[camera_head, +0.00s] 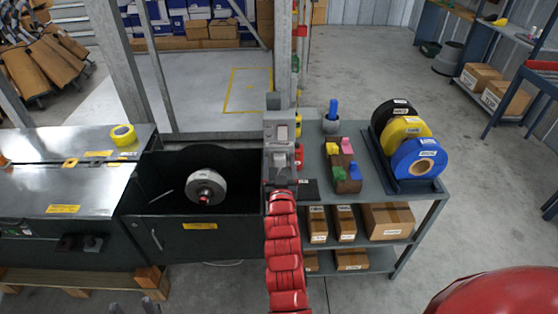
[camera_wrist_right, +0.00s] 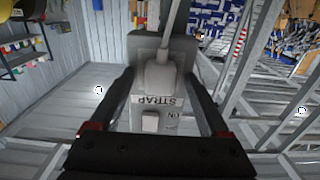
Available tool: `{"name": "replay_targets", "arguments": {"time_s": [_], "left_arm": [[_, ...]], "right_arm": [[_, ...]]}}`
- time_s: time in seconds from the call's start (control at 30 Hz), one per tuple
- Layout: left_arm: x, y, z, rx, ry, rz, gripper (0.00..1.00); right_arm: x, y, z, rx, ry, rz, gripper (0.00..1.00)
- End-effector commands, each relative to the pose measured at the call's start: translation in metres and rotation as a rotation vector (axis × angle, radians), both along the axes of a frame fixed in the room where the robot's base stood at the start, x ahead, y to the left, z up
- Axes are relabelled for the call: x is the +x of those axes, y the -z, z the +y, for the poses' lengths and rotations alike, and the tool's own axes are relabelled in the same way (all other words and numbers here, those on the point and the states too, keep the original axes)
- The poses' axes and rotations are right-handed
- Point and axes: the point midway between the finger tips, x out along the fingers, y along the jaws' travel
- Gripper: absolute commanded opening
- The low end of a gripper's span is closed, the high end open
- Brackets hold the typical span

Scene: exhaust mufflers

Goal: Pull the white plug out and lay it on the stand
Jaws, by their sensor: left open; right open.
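The white plug (camera_head: 282,133) sits in the front of a grey upright box (camera_head: 270,119) at the middle of the head view. In the right wrist view the plug (camera_wrist_right: 158,77) looks light grey, with its cord running up. It is seated in the box above a label reading STRAP. My right gripper (camera_wrist_right: 159,82) is open, its two dark fingers one on each side of the plug; I cannot tell whether they touch it. The grey stand (camera_head: 415,206), with shelves below, is right of the box. My left gripper is not in view.
Spools of black, yellow and blue (camera_head: 415,160) and a brown block with coloured clips (camera_head: 342,165) stand on the grey top. A blue-handled tool (camera_head: 332,117) is behind. A dark machine with a reel (camera_head: 205,187) is at left. The front right strip of the top is clear.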

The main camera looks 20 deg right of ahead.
Motion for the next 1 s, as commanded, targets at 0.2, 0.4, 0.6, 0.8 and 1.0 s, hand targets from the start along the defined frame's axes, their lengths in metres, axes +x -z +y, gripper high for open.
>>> {"name": "replay_targets", "arguments": {"time_s": [0.2, 0.4, 0.6, 0.8, 1.0], "left_arm": [[0.0000, 0.0012, 0.0000, 0.000, 0.000, 0.000, 0.50], [0.0000, 0.0060, 0.0000, 0.000, 0.000, 0.000, 0.50], [0.0000, 0.0059, 0.0000, 0.000, 0.000, 0.000, 0.50], [-0.0001, 0.0058, 0.0000, 0.000, 0.000, 0.000, 0.50], [0.0000, 0.0059, 0.0000, 0.000, 0.000, 0.000, 0.50]], "right_arm": [[0.0000, 0.0005, 0.0000, 0.000, 0.000, 0.000, 0.80], [0.0001, 0.0012, 0.0004, 0.000, -0.001, -0.001, 0.80], [0.0001, 0.0002, 0.0003, 0.001, -0.001, 0.000, 0.80], [0.0000, 0.0001, 0.0001, 0.000, 0.000, 0.000, 0.58], [0.0000, 0.0002, 0.0000, 0.000, 0.000, 0.001, 0.22]]}}
